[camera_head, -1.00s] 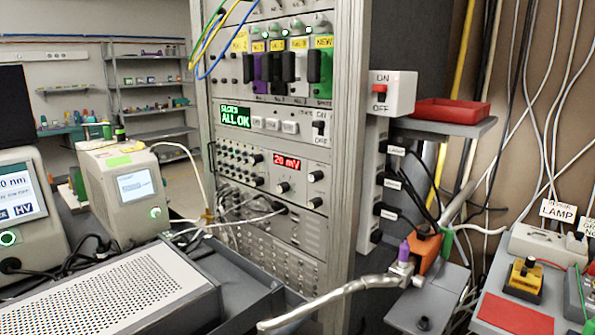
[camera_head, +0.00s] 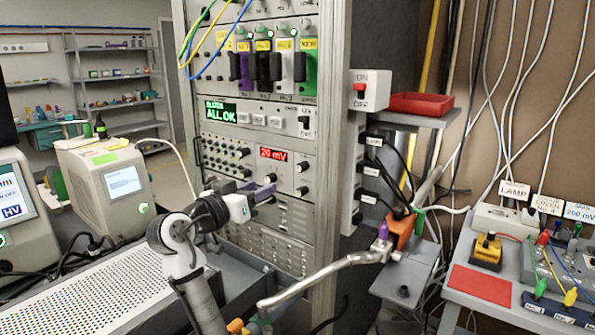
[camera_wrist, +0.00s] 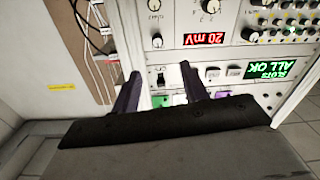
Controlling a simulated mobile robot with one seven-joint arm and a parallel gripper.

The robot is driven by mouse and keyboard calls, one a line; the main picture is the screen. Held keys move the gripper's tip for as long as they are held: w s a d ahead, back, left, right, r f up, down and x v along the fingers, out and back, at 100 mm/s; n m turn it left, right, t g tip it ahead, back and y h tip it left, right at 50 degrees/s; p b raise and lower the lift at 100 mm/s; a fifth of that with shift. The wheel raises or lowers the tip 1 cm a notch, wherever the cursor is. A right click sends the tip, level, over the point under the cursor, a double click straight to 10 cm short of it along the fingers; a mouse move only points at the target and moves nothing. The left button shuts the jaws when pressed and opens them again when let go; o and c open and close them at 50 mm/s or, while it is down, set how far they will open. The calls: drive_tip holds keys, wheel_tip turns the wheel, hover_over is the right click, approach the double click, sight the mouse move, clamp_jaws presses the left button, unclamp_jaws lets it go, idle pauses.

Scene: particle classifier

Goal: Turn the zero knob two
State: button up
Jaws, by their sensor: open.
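The rack panel with the red "20 mV" display (camera_head: 273,154) carries several knobs; their labels are too small to read, so I cannot tell which is zero knob two. A dark knob (camera_head: 302,167) sits right of the display, with another knob (camera_head: 302,191) below it. In the wrist view the panel is upside down, with the display (camera_wrist: 204,39) and a black knob (camera_wrist: 210,6) near the top. My gripper (camera_head: 268,188) is in front of the panel's lower part, its purple fingers apart and empty. It also shows in the wrist view (camera_wrist: 160,72), spread below the display.
Coloured cables (camera_head: 205,40) hang across the rack's upper modules. A bent metal pipe (camera_head: 325,272) crosses low in front of the rack. A perforated grey box (camera_head: 105,290) stands at lower left. A shelf with a red tray (camera_head: 421,104) juts out right of the rack.

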sight(298, 169)
drive_tip(key=p+x, duration=0.4)
drive_tip(key=x, duration=1)
drive_tip(key=shift+s+d, duration=0.2)
clamp_jaws()
